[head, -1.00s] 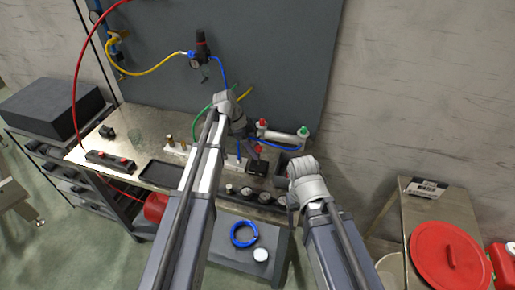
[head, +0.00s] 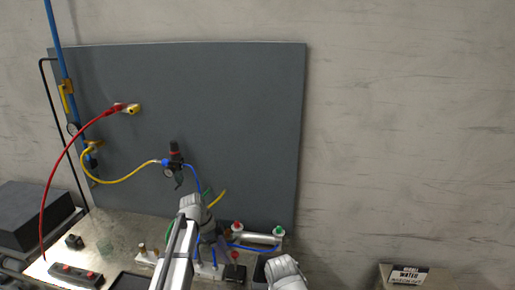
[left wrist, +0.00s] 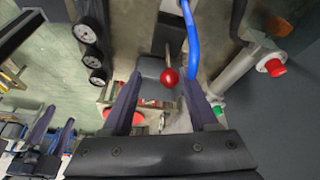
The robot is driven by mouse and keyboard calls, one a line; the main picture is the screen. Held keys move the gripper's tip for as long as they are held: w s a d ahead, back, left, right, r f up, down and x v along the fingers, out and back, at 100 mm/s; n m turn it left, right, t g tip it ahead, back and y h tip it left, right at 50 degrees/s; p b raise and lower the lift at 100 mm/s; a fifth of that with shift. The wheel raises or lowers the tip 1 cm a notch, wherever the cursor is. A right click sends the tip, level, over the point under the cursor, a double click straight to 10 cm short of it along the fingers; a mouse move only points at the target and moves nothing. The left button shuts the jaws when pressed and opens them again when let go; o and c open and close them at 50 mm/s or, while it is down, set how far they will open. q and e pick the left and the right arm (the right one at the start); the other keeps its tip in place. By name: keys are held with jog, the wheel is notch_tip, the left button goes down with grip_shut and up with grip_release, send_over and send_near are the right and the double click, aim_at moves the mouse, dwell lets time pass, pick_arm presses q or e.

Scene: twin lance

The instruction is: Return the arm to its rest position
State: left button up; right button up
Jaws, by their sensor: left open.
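In the head view my left arm reaches up from the bottom. Its gripper (head: 222,246) is over the bench, close to a red-knobbed lever (head: 235,256). In the left wrist view my left fingers (left wrist: 160,92) are spread. The lever's red ball knob (left wrist: 169,77) shows between the tips; whether they touch it I cannot tell. My right arm shows only its grey wrist at the bottom of the head view. Its fingers (left wrist: 53,130) show small and apart at the lower left of the left wrist view, with nothing visible between them.
The metal bench (head: 112,232) holds a black button box (head: 76,275) and a cylinder with red and green ends (head: 257,237). A blue hose (left wrist: 192,42) runs close by the left fingers. Gauges (left wrist: 84,33) sit left. A grey panel (head: 200,110) with red and yellow hoses stands behind.

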pick_arm(q)
jog(key=s+a+f+n+y, duration=0.1)
jog(key=s+n+y, duration=0.1)
jog(key=s+n, duration=0.65)
jog(key=s+a+f+n+y, duration=0.1)
jog(key=s+a+n+y, duration=0.1)
jog(key=s+n, duration=0.6)
jog(key=s+d+f+m+y+b, duration=0.1)
jog(key=s+d+f+m+b, duration=0.1)
jog(key=s+d, duration=0.5)
jog(key=d+m+b, duration=0.1)
jog(key=d+m, duration=0.1)
jog(key=d, duration=0.2)
jog(key=shift+s+f+y, duration=0.25)
jog(key=shift+y, duration=0.15)
dwell(0.4)
